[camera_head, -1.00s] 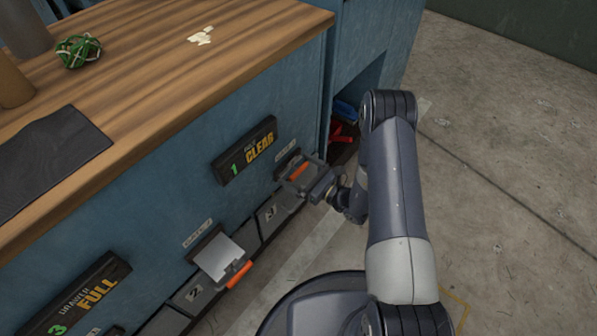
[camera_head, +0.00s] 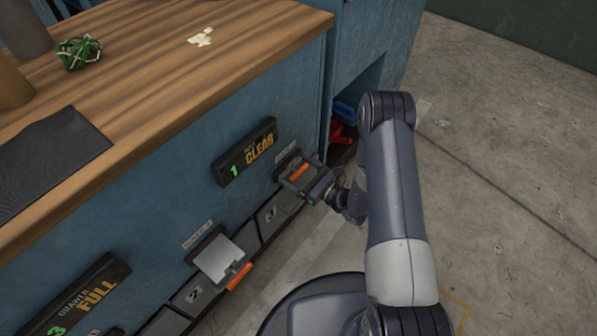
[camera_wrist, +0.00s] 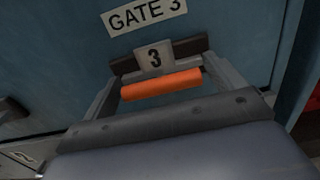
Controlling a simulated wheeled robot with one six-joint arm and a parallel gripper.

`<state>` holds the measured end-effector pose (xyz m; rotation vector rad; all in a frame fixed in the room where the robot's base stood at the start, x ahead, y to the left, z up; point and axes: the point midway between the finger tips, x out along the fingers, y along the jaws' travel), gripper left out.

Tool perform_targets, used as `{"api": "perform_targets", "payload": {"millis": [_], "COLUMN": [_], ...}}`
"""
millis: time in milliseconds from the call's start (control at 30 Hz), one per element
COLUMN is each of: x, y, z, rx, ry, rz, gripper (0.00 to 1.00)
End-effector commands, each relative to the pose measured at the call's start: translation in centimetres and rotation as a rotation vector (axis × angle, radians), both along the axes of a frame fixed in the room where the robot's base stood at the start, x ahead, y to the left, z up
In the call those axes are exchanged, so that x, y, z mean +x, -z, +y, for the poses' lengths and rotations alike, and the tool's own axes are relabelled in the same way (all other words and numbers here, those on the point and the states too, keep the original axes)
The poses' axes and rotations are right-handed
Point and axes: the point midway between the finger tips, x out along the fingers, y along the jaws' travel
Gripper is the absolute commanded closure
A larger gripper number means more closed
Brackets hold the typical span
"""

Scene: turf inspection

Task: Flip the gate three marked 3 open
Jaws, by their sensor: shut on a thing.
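Gate three is a small flap on the blue cabinet front. Its orange handle bar (camera_head: 299,171) shows beside my gripper (camera_head: 296,174), and its label reads GATE 3 (camera_wrist: 148,15) in the wrist view. The flap looks close against the cabinet front. Its lower part is hidden by my gripper.
A sign reading 1 CLEAR (camera_head: 245,152) is left of gate three. Numbered drawers (camera_head: 277,211) lie below. An open recess (camera_head: 346,130) holds red and blue things. Floor at right is clear.

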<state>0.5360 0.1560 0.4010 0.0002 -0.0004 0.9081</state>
Motion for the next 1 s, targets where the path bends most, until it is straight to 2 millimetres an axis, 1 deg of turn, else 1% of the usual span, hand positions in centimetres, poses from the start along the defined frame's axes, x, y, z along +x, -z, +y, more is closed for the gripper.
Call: {"api": "perform_targets", "payload": {"millis": [67,133,400,500,633,900,933,1000], "x": [-0.2,-0.6,-3.8,-4.6,-5.1,-5.3,-5.3,-5.3], "y": [0.1,0.2,0.2,0.2,0.1,0.1,0.1,0.1], "z": [-0.3,-1.0,-5.2,-6.1,-6.7,-6.7,-6.7,-6.7], "rx": [-0.002,-0.003,-0.003,-0.003,-0.003,-0.002,-0.002,-0.001], "ry": [0.001,0.003,0.005,0.004,0.002,0.002,0.002,0.002], "rz": [0.001,0.002,0.002,0.002,0.001,0.004,0.004,0.005], "gripper": [0.5,0.5,0.5,0.5,0.5,0.51,0.09,0.03]}}
